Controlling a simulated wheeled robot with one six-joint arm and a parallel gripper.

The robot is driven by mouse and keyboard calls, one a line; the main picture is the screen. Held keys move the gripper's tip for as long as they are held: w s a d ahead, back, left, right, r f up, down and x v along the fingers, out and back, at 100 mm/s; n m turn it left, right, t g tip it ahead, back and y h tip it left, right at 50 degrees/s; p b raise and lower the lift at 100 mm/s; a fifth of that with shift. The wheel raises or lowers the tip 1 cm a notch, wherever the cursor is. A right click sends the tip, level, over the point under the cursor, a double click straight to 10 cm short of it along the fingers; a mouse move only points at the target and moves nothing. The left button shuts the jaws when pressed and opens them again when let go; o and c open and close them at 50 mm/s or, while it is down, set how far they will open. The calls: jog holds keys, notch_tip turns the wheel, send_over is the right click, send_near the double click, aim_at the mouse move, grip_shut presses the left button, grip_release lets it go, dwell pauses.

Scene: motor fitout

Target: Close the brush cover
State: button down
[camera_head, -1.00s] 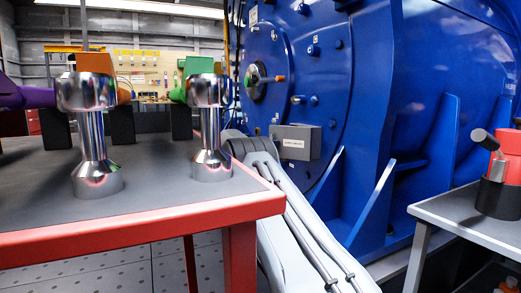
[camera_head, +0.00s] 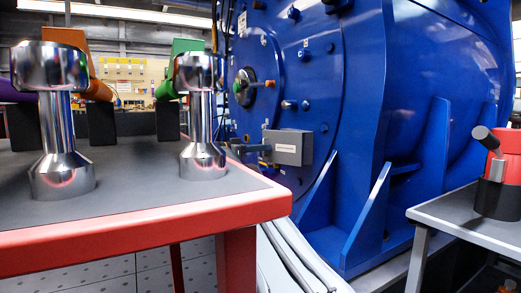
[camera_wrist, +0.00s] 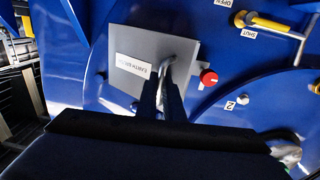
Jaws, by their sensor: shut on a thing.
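The grey brush cover (camera_head: 288,147) is a box-like plate with a white label on the blue motor's end face. In the wrist view the cover (camera_wrist: 128,42) fills the upper middle, and its label seems to begin with "EARTH". A bright metal handle (camera_wrist: 172,62) stands out from it. My gripper (camera_wrist: 163,82) has its dark fingers shut around this handle. In the head view my gripper (camera_head: 262,148) reaches the cover's left side. The cover's edges and whether it sits flush are hard to tell.
A red knob (camera_wrist: 208,77) sits beside the cover. A yellow-handled lever (camera_wrist: 265,22) is near OPEN and SHUT labels. A red-edged bench (camera_head: 130,222) with chrome dumbbell-shaped parts (camera_head: 61,120) stands left. A grey table (camera_head: 465,225) with a red device stands right.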

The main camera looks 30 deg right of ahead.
jog(key=c, duration=2.2)
grip_release()
jog(key=shift+s+d+r, duration=0.15)
jog(key=shift+d+r, duration=0.05)
jog(key=shift+d, duration=0.15)
jog(key=shift+a, duration=0.1)
jog(key=a, duration=0.2)
jog(key=a+p, duration=0.1)
jog(key=a, duration=0.2)
jog(key=a+p, duration=0.1)
jog(key=a, duration=0.2)
jog(key=shift+w+a+f, duration=0.1)
jog(key=shift+w+f, duration=0.1)
jog(key=shift+w, duration=0.15)
